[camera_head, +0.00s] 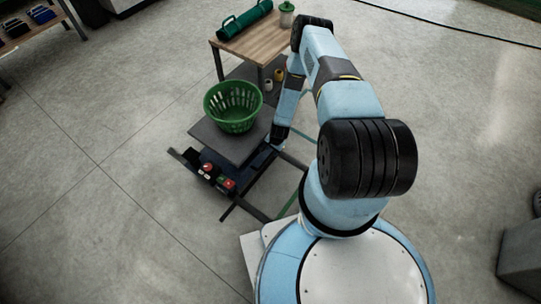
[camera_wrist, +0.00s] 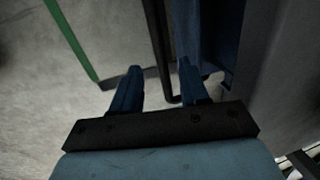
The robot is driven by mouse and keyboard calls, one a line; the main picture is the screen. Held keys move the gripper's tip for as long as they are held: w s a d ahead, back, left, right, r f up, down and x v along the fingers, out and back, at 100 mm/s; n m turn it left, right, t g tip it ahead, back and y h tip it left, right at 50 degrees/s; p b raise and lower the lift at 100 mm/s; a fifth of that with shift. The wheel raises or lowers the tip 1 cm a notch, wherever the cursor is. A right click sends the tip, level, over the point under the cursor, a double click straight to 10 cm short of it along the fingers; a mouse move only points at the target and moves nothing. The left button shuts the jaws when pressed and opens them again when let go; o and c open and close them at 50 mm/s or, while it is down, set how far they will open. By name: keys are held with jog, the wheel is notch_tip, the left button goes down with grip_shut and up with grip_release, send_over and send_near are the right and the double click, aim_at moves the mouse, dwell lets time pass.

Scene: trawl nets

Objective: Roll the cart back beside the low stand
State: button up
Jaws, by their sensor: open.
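The cart (camera_head: 225,139) appears to be the low wheeled-looking unit with a dark grey top, a dark blue body and dark rails near the floor. A green slotted basket (camera_head: 233,107) stands upright on its top. The low stand seems to be the wooden-topped table (camera_head: 262,38) behind it. My gripper (camera_wrist: 159,72) is open, with two blue fingers. A thin dark bar (camera_wrist: 158,40) runs between or just beyond the fingers; I cannot tell whether they touch it. A dark blue panel (camera_wrist: 207,45) is close on the right. In the head view my arm's end is at the cart's right side.
A small control box with red buttons (camera_head: 208,168) is at the cart's front. Open floor (camera_head: 90,210) lies left and front.

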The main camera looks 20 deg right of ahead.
aim_at(270, 156)
jog(key=shift+w+a+f, duration=0.1)
jog(key=shift+w+f, duration=0.05)
jog(key=shift+f, duration=0.85)
jog(key=shift+w+a+f, duration=0.15)
jog(key=shift+w+f, duration=0.05)
jog(key=shift+f, duration=0.8)
jog(key=shift+w+a+f, duration=0.1)
jog(key=shift+w+f, duration=0.05)
jog(key=shift+f, duration=0.85)
jog(key=shift+c, duration=0.4)
grip_shut()
